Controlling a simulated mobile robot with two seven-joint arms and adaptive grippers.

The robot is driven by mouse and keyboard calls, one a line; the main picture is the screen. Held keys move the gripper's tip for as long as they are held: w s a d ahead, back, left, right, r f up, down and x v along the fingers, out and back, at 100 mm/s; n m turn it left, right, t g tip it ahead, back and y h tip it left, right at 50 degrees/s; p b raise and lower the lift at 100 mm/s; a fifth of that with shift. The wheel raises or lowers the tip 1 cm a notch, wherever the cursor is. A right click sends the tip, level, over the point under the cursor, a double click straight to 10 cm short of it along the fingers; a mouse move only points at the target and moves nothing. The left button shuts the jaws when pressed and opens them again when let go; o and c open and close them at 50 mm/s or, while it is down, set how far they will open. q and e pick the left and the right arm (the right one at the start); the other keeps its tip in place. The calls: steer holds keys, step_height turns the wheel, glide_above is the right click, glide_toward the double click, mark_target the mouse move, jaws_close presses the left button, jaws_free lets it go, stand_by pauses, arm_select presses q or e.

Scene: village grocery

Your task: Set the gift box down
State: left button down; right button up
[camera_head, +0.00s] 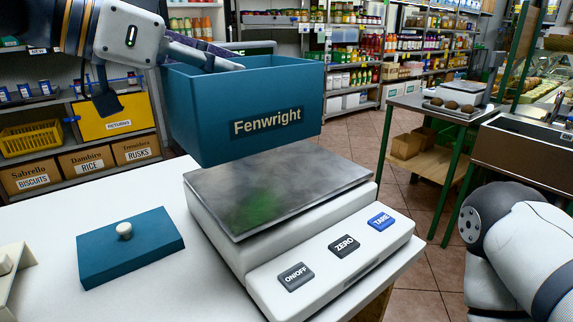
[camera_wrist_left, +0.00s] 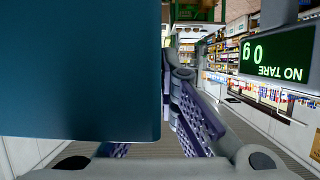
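The gift box (camera_head: 290,98) is a teal open-topped box with a "Fenwright" label. It hangs upright over the back of the grey scale pan (camera_head: 265,195), seemingly clear of it. My left gripper (camera_head: 222,62) is shut on the box's left wall at the rim. In the left wrist view the box (camera_wrist_left: 80,70) fills the left side and hides part of the fingers. A purple-padded finger (camera_wrist_left: 195,120) shows beside it. The scale display (camera_wrist_left: 268,55) appears upside down and reads 0 g. My right gripper is out of view; only my right arm shows at lower right.
A teal lid (camera_head: 130,250) with a pale knob lies on the white counter (camera_head: 60,220), left of the scale. A cream object (camera_head: 12,262) stands at the left edge. The counter left of the scale has bare room. Shelves and a side table stand beyond.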

arm_select(q)
steer(key=w+d+f+b, duration=0.1)
steer(key=w+f, duration=0.3)
steer(key=w+d+f+b, duration=0.1)
steer(key=w+d+f, duration=0.1)
steer(key=w+f, duration=0.2)
steer(key=w+d+f+b, duration=0.1)
steer(key=w+f, duration=0.4)
steer(key=shift+d, duration=0.3)
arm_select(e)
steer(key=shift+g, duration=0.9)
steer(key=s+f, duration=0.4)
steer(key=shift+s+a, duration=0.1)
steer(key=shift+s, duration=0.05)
arm_select(q)
steer(key=shift+s, duration=0.1)
